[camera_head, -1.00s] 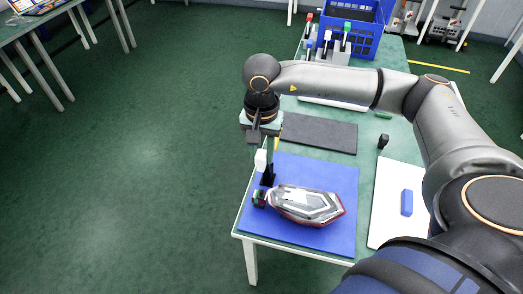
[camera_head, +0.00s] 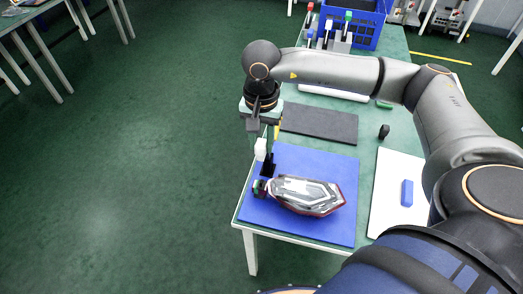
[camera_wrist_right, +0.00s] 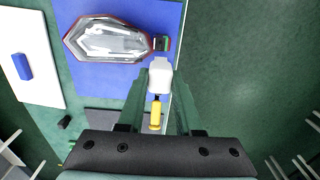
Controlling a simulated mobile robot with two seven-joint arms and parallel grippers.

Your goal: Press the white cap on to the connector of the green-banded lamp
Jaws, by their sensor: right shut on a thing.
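The lamp (camera_head: 308,194) lies on the blue mat (camera_head: 318,160), clear and silver with a red rim. Its green-banded connector (camera_head: 259,187) is at its left end in the head view; in the wrist view the connector (camera_wrist_right: 161,44) is at the lamp's right end. My right gripper (camera_head: 260,138) is shut on the white cap (camera_head: 261,149) and holds it above the mat, near the connector. In the wrist view the cap (camera_wrist_right: 160,77) shows between the green fingers, just below the connector in the picture; the height gap is unclear. My left gripper is not in view.
A yellow piece (camera_wrist_right: 155,113) shows near the table edge. A dark grey mat (camera_head: 320,123), a white board (camera_head: 392,219) with a blue block (camera_head: 407,193), and a blue crate (camera_head: 353,22) share the table.

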